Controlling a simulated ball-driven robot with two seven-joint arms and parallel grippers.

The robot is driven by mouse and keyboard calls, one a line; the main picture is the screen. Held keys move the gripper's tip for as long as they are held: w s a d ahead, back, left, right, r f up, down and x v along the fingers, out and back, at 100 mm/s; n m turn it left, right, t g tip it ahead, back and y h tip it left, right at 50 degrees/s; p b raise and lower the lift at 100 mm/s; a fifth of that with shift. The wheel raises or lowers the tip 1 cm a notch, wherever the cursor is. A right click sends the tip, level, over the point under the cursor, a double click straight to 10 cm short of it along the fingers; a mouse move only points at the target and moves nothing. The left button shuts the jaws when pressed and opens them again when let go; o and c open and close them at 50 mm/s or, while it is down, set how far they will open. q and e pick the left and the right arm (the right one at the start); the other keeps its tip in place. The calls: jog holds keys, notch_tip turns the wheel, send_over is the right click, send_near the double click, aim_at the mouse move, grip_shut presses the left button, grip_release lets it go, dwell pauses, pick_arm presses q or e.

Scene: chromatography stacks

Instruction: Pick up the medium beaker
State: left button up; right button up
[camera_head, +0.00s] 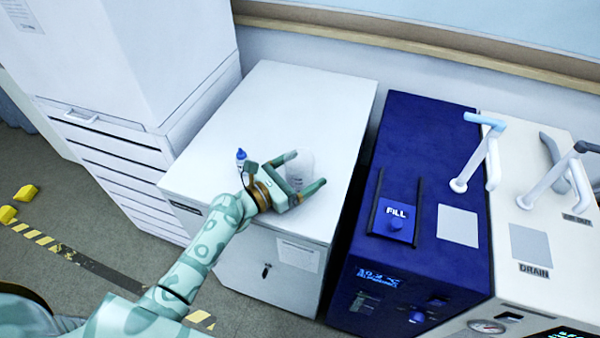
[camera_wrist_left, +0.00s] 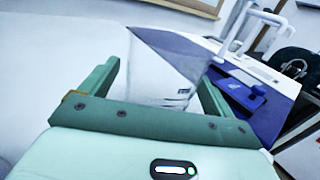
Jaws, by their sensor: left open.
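The medium beaker (camera_head: 300,167) is clear and stands upright on the white cabinet top (camera_head: 300,92). My left gripper (camera_head: 308,170) is open, with one finger on each side of the beaker in the head view. In the left wrist view the beaker (camera_wrist_left: 165,72) shows between the two spread fingers of my left gripper (camera_wrist_left: 160,75), and its lower part is hidden behind the gripper's palm. I cannot tell whether either finger touches it. My right gripper is not in view.
A small bottle with a blue cap (camera_head: 241,158) stands left of the gripper. A dark blue machine marked FILL (camera_head: 425,130) and a cream machine marked DRAIN (camera_head: 545,240) stand to the right. A tall white unit (camera_head: 150,60) rises at the left. The cabinet top's back is clear.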

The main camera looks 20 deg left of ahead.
pick_arm(q)
jog(key=c, duration=1.1)
